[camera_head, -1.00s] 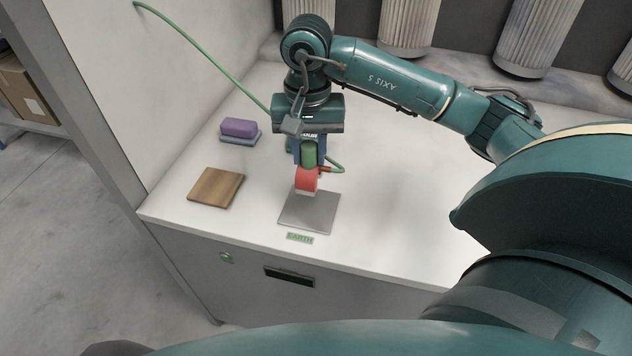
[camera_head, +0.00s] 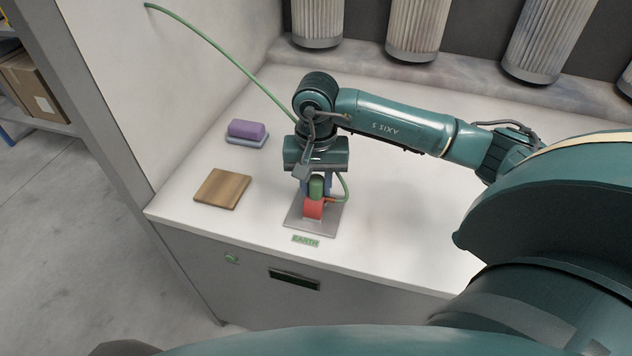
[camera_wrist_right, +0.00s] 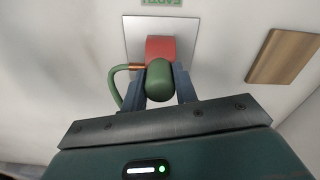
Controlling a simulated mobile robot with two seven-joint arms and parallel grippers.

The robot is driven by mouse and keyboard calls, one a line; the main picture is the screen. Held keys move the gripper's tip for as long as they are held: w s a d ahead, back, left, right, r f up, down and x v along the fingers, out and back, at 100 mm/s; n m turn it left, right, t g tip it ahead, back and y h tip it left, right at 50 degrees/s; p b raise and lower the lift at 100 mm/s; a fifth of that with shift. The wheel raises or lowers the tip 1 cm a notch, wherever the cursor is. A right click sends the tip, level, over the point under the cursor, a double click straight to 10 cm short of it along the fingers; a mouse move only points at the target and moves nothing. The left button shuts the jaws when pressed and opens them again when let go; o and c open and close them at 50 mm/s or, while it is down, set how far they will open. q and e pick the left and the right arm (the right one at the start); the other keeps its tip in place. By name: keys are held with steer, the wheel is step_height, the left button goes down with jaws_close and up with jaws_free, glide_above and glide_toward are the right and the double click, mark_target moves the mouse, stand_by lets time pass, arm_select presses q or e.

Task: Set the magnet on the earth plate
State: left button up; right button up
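The magnet (camera_head: 313,209) is a red block with a green grip on top and a green cable from its side. It is upright over the grey square earth plate (camera_head: 329,227) and looks to rest on it, within its edges. My right gripper (camera_head: 316,188) points down from above, its blue fingers shut on the green grip. In the right wrist view the magnet (camera_wrist_right: 160,47) lies over the plate (camera_wrist_right: 134,35), with the fingers (camera_wrist_right: 159,84) on both sides of the grip. The magnet's underside is hidden. My left gripper is not in view.
A green EARTH label (camera_head: 305,241) is at the plate's front. A wooden board (camera_head: 222,189) and a purple block (camera_head: 247,129) on a blue-grey base lie to the left. The green cable (camera_head: 222,56) runs to the left wall. Ribbed hoods (camera_head: 415,28) hang at the back. The right worktop is clear.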

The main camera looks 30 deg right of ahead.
steer(key=o, duration=0.4)
steer(key=shift+o, duration=0.2)
steer(key=shift+r, duration=0.1)
